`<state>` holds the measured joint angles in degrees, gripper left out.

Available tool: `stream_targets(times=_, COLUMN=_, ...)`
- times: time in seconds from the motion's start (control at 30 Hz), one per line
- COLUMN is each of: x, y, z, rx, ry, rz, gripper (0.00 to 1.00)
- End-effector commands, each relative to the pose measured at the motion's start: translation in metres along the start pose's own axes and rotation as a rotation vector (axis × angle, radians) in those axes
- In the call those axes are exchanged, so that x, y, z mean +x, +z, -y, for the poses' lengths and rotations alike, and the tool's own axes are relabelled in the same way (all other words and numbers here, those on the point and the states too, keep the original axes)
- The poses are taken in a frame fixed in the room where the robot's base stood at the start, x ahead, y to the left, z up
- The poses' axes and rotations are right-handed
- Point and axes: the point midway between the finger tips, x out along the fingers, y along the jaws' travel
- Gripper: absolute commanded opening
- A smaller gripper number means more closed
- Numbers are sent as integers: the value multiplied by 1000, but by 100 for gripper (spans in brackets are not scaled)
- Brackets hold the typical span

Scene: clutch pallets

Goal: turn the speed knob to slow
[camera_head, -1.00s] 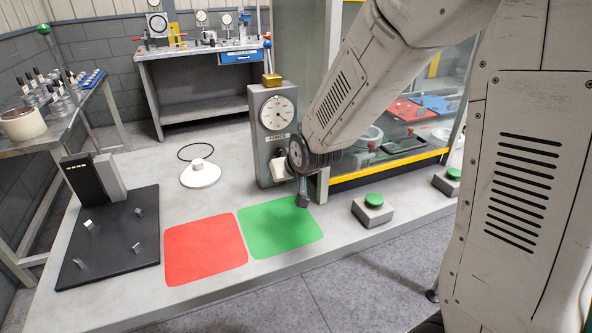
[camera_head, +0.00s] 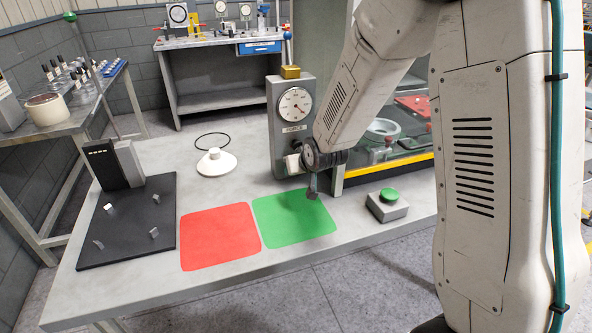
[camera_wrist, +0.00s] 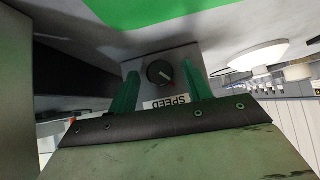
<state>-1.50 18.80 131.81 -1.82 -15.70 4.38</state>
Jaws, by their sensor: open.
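The speed knob (camera_wrist: 160,73) is a dark round knob with a red pointer mark, on a grey panel in the wrist view. A white label reading SPEED (camera_wrist: 167,103), upside down in the picture, is beside it. In that view the pointer slants toward the lower right. My gripper (camera_wrist: 160,66) has two green fingers, open and apart, one on each side of the knob in the picture. I cannot tell whether either finger touches it. In the head view the knob is not visible, and my arm hides part of the area beside the grey FORCE dial box (camera_head: 280,110).
A red mat (camera_head: 220,237) and a green mat (camera_head: 293,216) lie on the bench. A green button (camera_head: 389,195) on a grey base stands right of them.

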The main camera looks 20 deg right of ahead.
Motion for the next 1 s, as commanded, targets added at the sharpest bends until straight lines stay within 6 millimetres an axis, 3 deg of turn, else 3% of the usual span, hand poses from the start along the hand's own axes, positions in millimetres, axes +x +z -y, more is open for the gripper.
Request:
stream_targets(times=0.07, x=0, y=0, z=0, rx=0, ry=0, rz=0, gripper=49)
stream_targets(times=0.2, x=0, y=0, z=1, rx=-1, ry=-1, rz=0, gripper=10)
stream_targets(times=0.23, x=0, y=0, z=1, rx=-1, ry=-1, rz=0, gripper=6)
stream_targets(times=0.27, x=0, y=0, z=1, rx=-1, ry=-1, rz=0, gripper=6)
stream_targets(times=0.3, x=0, y=1, z=16, rx=-3, ry=-5, rz=1, gripper=7)
stream_targets(times=0.33, x=0, y=1, z=11, rx=-1, ry=-2, rz=1, gripper=12)
stream_targets(times=0.4, x=0, y=0, z=7, rx=-4, ry=-2, rz=1, gripper=6)
stream_targets(times=1.0, x=0, y=0, z=2, rx=-15, ry=10, rz=0, gripper=6)
